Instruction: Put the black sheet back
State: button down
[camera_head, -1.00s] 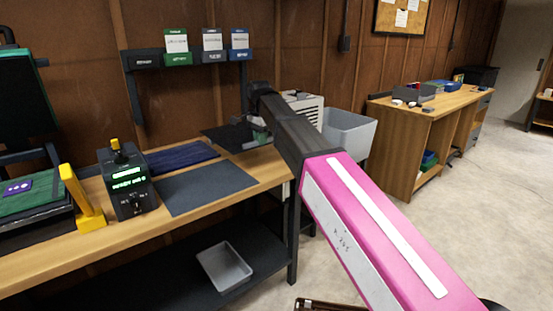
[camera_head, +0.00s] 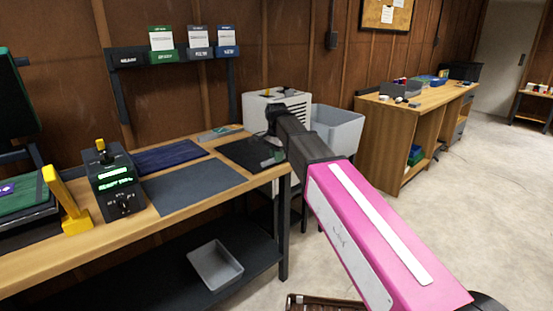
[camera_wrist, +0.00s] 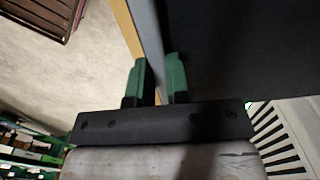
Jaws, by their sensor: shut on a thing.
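The black sheet (camera_head: 240,151) is at the right end of the bench, roughly level. I cannot tell whether it rests on the wood or is just above it. In the wrist view the dark sheet (camera_wrist: 245,50) fills the upper right. My gripper (camera_wrist: 162,80), with green fingertips, is shut on its edge. In the head view my dark wrist hides part of the gripper, and a bit of green shows by the sheet's right side. A dark grey mat (camera_head: 195,187) and a dark blue sheet (camera_head: 168,159) lie to the left on the bench (camera_head: 110,233).
A wall rack (camera_head: 172,55) above the bench holds green, grey and blue pockets with cards. A black device (camera_head: 118,185) and a yellow bracket (camera_head: 68,205) stand at left. A white louvred box (camera_head: 285,101) and grey bin (camera_head: 338,128) stand beyond the bench's right end.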

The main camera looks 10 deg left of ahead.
jog(key=shift+f, duration=0.55)
jog(key=c, duration=1.1)
grip_release()
notch_tip(320, 180, up, 12)
jog(key=s+d+f+n, duration=0.3)
jog(key=d+f, duration=1.4)
jog(key=f, duration=0.4)
jog(key=s+d+f+n, duration=0.5)
jog(key=s+d+f, duration=0.8)
jog(key=d+f, duration=0.3)
jog(key=shift+s+d+f, duration=0.25)
jog(key=shift+d+f, duration=0.05)
jog(key=shift+f, duration=0.1)
